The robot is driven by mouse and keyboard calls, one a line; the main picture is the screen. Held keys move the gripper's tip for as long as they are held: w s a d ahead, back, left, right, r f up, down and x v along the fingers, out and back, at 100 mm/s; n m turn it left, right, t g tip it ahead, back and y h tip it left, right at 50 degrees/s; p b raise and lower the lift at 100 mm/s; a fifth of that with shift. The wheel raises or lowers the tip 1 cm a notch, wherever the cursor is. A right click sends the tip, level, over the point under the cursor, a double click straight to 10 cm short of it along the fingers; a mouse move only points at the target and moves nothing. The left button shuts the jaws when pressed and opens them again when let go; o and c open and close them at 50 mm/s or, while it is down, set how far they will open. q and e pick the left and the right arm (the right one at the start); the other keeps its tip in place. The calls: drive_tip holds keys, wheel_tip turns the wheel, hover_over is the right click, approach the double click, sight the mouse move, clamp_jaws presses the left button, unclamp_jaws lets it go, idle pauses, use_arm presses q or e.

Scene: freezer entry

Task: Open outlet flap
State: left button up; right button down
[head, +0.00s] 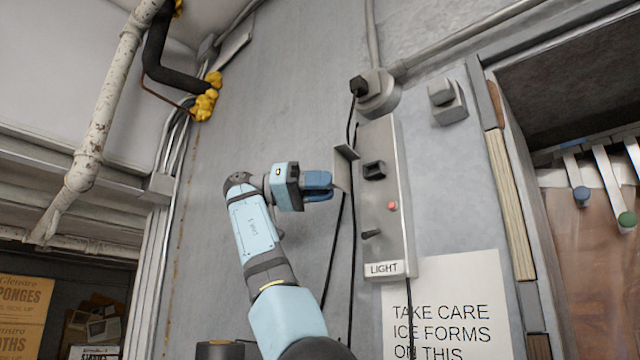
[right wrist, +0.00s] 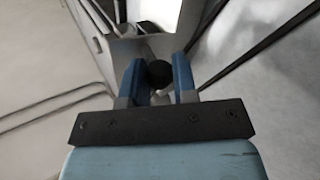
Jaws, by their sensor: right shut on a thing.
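A tall grey control box (head: 382,225) with a "LIGHT" label is on the wall in the head view. A thin grey plate (head: 343,170), which looks like the outlet flap, sticks out from its left side. My right gripper (head: 322,186) is at this plate, its blue fingers pointing right toward the box. In the right wrist view, the right gripper (right wrist: 159,75) has a dark round knob (right wrist: 159,74) between its fingers and is shut on it. Whether the knob belongs to the flap is hard to tell. My left gripper is not in view.
A round socket (head: 378,95) with a black plug is above the box. Black cables (head: 335,250) hang left of the box. A paper sign (head: 450,310) is below right, and a doorway with hanging strips (head: 585,230) is at the right.

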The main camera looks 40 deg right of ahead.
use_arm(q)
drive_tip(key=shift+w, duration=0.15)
use_arm(e)
drive_tip(key=shift+d+f, duration=0.1)
drive_tip(key=c, duration=0.9)
unclamp_jaws()
drive_tip(key=shift+d, duration=0.1)
drive_tip(key=shift+w+d+f, duration=0.15)
drive_tip(key=shift+d, duration=0.15)
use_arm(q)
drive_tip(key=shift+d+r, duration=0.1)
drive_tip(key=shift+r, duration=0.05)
use_arm(e)
drive_tip(key=shift+a, duration=0.3)
drive_tip(key=shift+h, duration=0.3)
